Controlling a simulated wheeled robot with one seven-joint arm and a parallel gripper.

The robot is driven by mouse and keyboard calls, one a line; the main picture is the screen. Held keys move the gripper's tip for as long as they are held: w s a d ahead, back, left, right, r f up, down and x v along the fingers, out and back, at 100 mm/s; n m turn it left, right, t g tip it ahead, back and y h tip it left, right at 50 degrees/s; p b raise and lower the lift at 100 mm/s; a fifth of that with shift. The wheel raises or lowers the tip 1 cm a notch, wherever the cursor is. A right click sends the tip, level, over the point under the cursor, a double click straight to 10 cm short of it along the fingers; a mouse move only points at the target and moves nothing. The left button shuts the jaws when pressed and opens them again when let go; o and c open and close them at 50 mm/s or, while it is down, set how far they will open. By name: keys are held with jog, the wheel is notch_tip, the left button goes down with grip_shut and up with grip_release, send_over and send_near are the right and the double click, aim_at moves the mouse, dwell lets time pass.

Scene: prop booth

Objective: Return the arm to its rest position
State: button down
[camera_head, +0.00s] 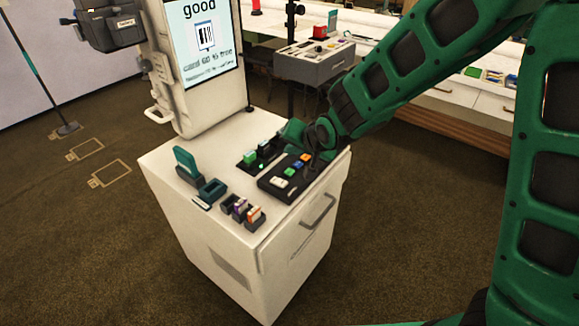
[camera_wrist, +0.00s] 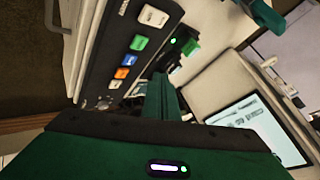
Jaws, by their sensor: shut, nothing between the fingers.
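My green arm comes in from the right in the head view and ends over the right part of the white cabinet top (camera_head: 215,140). My gripper (camera_head: 311,160) is above or beside the far end of a black button panel (camera_head: 268,187); contact cannot be told. In the wrist view its green fingers (camera_wrist: 160,88) are together, with nothing seen between them. The panel (camera_wrist: 108,48) there shows white, green, blue and orange buttons. My wrist hides part of the panel's far end and the cabinet's back right corner.
A screen (camera_head: 205,42) reading "good" stands at the cabinet's back. A black tray with green pieces (camera_head: 250,157) lies beside the panel. A teal holder (camera_head: 187,163) and small dark bins (camera_head: 242,210) stand at the front left. A grey box (camera_head: 315,65) is behind.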

jog(key=shift+d, duration=0.1)
jog(key=s+d+r+m+g+h, duration=0.1)
jog(key=s+d+h, duration=0.15)
jog(key=d, duration=0.65)
jog(key=s+d+r+g+h, duration=0.15)
jog(key=s+d, duration=0.25)
jog(key=d, duration=0.6)
jog(key=s+d+r+m+g+h, duration=0.15)
jog(key=s+d, duration=0.25)
jog(key=d, duration=0.5)
jog(key=s+d+r+g, duration=0.1)
jog(key=s+d, duration=0.2)
jog(key=s, duration=0.5)
jog(key=s+d+r+g+y, duration=0.1)
jog(key=s+d, duration=0.3)
jog(key=s, duration=0.4)
jog(key=s+d+r+g, duration=0.1)
jog(key=s+d, duration=0.3)
jog(key=s, duration=0.4)
jog(key=shift+s+r+g, duration=0.25)
jog(key=shift+s+g, duration=0.05)
jog(key=shift+g, duration=0.3)
jog(key=shift+m, duration=0.25)
jog(key=shift+w+f, duration=0.25)
jog(key=shift+w, duration=0.4)
